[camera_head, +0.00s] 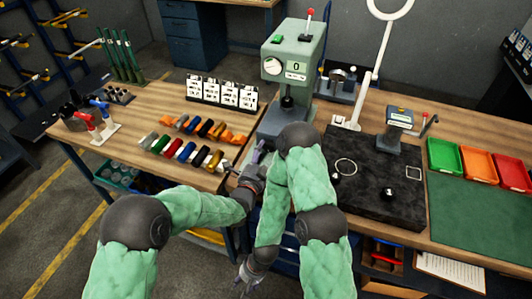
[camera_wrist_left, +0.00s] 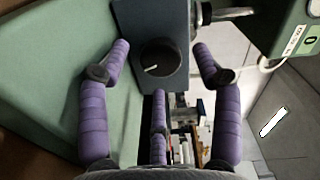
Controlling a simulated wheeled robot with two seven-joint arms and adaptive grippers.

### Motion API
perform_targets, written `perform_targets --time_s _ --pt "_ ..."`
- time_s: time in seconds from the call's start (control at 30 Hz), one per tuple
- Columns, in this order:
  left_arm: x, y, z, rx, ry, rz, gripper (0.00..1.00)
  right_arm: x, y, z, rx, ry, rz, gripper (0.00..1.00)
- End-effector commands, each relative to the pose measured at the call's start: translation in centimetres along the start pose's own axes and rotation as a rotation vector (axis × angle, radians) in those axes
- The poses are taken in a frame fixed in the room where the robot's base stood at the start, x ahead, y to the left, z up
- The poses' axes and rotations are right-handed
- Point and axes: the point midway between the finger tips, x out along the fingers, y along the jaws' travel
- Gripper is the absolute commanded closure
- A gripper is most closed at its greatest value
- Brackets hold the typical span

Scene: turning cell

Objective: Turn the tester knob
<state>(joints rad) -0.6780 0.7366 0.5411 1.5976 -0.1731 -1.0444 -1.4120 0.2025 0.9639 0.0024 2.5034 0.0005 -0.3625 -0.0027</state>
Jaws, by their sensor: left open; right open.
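The tester (camera_head: 292,62) is a grey-green machine on a dark blue-grey base, with a dial and a display reading 0. In the left wrist view its knob (camera_wrist_left: 160,57) is round and black with a white pointer mark, set on the blue-grey base face (camera_wrist_left: 150,18). My left gripper (camera_head: 258,157) is at the front of the base; in the wrist view its purple fingers (camera_wrist_left: 161,50) are open on either side of the knob, with gaps visible. In the head view the knob is not distinguishable. My right gripper (camera_head: 244,279) is open and low, in front of the bench.
A black plate (camera_head: 375,170) with a small stand (camera_head: 397,122) is to the right. Coloured trays (camera_head: 478,163) sit farther right. My right arm covers the bench front.

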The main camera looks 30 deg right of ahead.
Motion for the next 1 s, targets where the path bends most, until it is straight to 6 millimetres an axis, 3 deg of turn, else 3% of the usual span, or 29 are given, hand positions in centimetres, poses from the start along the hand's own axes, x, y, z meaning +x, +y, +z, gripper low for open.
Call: perform_targets --time_s 0.17,0.47,0.6,0.67,1.0 --pt "1.1 0.0 0.0 -0.001 0.0 0.0 0.35 0.2 0.1 0.0 0.0 0.0 0.0 0.49" --pt "1.3 0.0 0.0 0.0 0.0 0.0 0.35 0.2 0.1 0.0 0.0 0.0 0.0 0.49" --pt "1.3 0.0 0.0 0.0 0.0 0.0 0.75 0.2 0.1 0.0 0.0 0.0 0.0 0.49" --pt "1.3 0.0 0.0 0.0 0.0 0.0 0.9 0.2 0.1 0.0 0.0 0.0 0.0 0.49" --pt "1.3 0.2 0.1 0.042 0.0 -0.001 0.9 1.1 0.4 -0.1 0.0 0.0 0.0 0.49"
